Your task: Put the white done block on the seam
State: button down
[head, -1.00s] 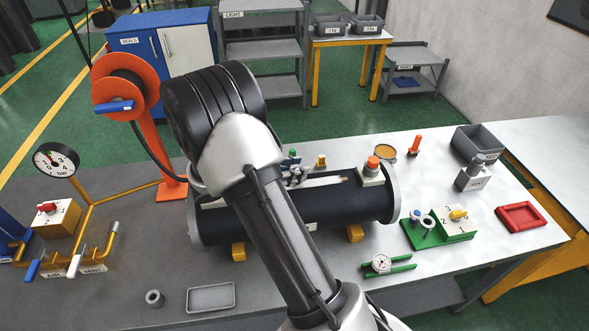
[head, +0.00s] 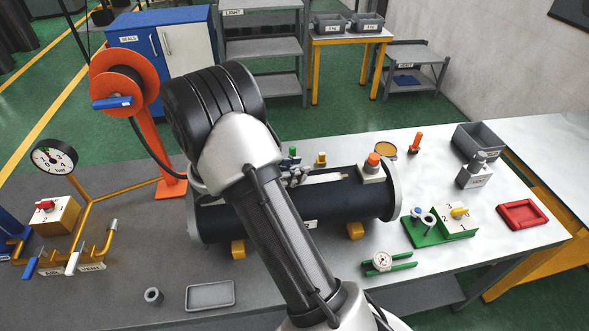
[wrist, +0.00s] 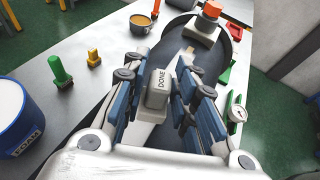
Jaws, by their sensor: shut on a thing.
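The white block marked DONE (wrist: 158,90) is between the blue fingers of my gripper (wrist: 160,88) in the wrist view, and the gripper is shut on it. They are over the dark flanged cylinder (head: 345,207). A pale strip runs along the cylinder's top, seen in the head view (head: 325,181); it looks like the seam. In the wrist view the strip (wrist: 139,131) shows below the block. Whether the block touches it I cannot tell. In the head view my arm hides most of the gripper and the block.
An orange-topped white block (head: 372,168) sits on the cylinder's right end. Green (head: 292,156) and yellow (head: 321,159) pegs stand behind the cylinder. An orange reel (head: 125,85) rises at left. A green fixture (head: 425,235) and red tray (head: 522,214) lie at right.

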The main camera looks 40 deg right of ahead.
jog(key=c, duration=1.2)
grip_release()
jog(key=v, duration=1.2)
